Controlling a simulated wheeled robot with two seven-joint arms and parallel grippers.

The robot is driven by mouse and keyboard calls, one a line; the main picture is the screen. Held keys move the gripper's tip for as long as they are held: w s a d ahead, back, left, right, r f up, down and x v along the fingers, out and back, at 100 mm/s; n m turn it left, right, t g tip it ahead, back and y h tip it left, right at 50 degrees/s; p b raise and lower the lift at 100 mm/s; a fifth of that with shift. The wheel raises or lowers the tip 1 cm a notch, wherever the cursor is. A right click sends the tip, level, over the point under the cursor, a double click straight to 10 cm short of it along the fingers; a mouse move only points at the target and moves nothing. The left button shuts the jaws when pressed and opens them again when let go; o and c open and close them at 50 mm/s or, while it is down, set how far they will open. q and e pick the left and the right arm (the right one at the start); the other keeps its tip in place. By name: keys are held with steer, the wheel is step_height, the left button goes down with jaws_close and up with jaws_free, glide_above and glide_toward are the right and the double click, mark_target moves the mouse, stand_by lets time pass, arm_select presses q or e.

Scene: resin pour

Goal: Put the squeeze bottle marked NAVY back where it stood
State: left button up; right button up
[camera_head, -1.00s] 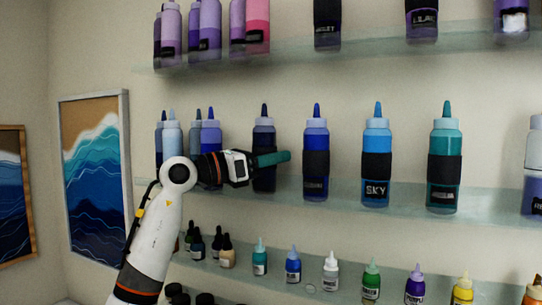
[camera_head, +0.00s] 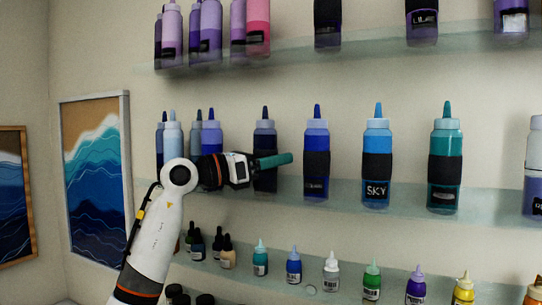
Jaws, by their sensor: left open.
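A dark navy squeeze bottle (camera_head: 264,137) stands upright on the middle glass shelf (camera_head: 330,190), between a pale blue-violet bottle on its left and a blue one on its right. Its label cannot be read because my left gripper covers its middle, so I take it as NAVY only by its colour. My left gripper (camera_head: 288,158) is open, pointing right, with a teal finger across the front of this bottle. I cannot see whether the finger touches it. The far finger is hidden. My right gripper is not in view.
A blue bottle (camera_head: 316,140), a bottle marked SKY (camera_head: 376,140) and a teal bottle (camera_head: 445,143) stand to the right on the same shelf. Upper and lower shelves hold more bottles. The gaps between the right-hand bottles are clear.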

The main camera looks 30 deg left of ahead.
arm_select(q)
steer(key=s+a+b, duration=0.1)
steer(key=s+a+f+b, duration=0.1)
steer(key=shift+s+f+b, duration=0.2)
steer(key=shift+s+b, duration=0.1)
steer(key=shift+b, duration=0.05)
steer(key=r+b+v, duration=0.1)
steer(key=b+v, duration=0.2)
steer(key=v, duration=0.5)
steer(key=shift+s+a, duration=0.2)
steer(key=shift+s, duration=0.05)
steer(key=shift+a, duration=0.1)
